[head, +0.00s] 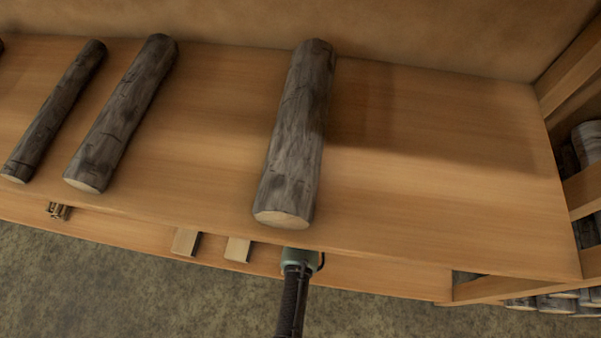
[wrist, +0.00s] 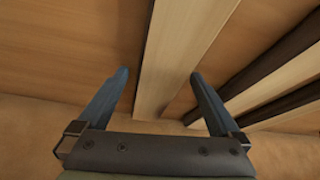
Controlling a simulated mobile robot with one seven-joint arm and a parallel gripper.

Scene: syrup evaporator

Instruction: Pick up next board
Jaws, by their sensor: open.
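In the wrist view, a pale long board (wrist: 178,50) runs between the two blue fingers of my gripper (wrist: 158,74). The fingers are open with a gap on each side of the board. I cannot tell whether the fingertips reach down past its top. More boards (wrist: 278,84) lie to the right, pale on top with dark sides. In the head view, two board ends, a left one (head: 186,242) and a right one (head: 237,249), stick out on the lower shelf. My wrist goes under the upper shelf there, and my fingers are hidden.
The upper shelf (head: 430,170) carries several bark-covered logs; the nearest log (head: 296,140) lies just above my wrist. A small metal object (head: 59,211) sits on the lower shelf at left. A wooden rack (head: 585,190) with stacked logs stands at right.

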